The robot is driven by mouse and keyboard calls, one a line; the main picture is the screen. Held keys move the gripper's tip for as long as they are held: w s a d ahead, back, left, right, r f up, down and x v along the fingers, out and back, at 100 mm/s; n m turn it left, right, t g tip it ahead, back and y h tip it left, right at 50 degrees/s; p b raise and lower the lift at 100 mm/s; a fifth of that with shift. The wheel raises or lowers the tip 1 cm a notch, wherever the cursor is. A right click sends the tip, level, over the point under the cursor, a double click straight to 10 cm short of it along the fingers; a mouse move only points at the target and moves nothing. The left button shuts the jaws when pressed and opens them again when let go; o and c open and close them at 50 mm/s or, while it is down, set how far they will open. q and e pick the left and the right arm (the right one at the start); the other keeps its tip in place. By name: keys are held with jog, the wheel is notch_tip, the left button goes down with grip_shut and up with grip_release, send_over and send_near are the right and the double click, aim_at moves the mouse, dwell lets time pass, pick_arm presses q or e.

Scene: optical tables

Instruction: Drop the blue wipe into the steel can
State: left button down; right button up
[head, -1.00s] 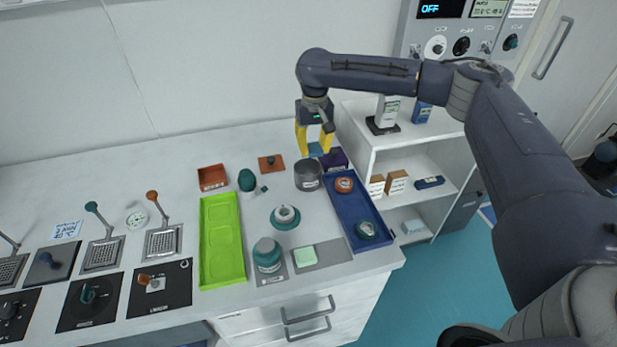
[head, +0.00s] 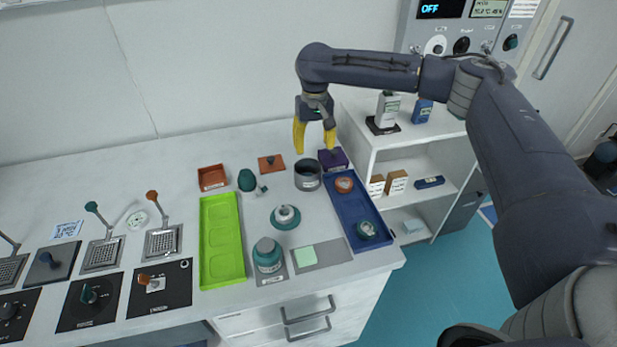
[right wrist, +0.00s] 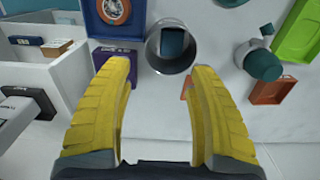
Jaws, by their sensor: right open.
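The steel can (head: 307,180) stands upright on the white bench, left of the blue tray; its open top also shows in the right wrist view (right wrist: 157,58). The blue wipe (right wrist: 172,41) lies inside the can's mouth in the right wrist view; how deep it sits I cannot tell. In the head view I cannot make out the wipe. My right gripper (head: 314,152) has yellow fingers, points down, and is open and empty just behind the can; its spread fingers also show in the right wrist view (right wrist: 160,75). My left gripper is not in view.
A purple box (head: 333,159) stands right behind the can, close to the right fingers. A blue tray (head: 371,222) is to the right, a green tray (head: 222,255) to the left. A teal bulb-shaped item (head: 247,180) sits left of the can. A white shelf (head: 415,160) adjoins the bench.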

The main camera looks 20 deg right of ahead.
notch_tip(320, 180, up, 11)
jog(key=shift+f, duration=0.15)
dwell(0.4)
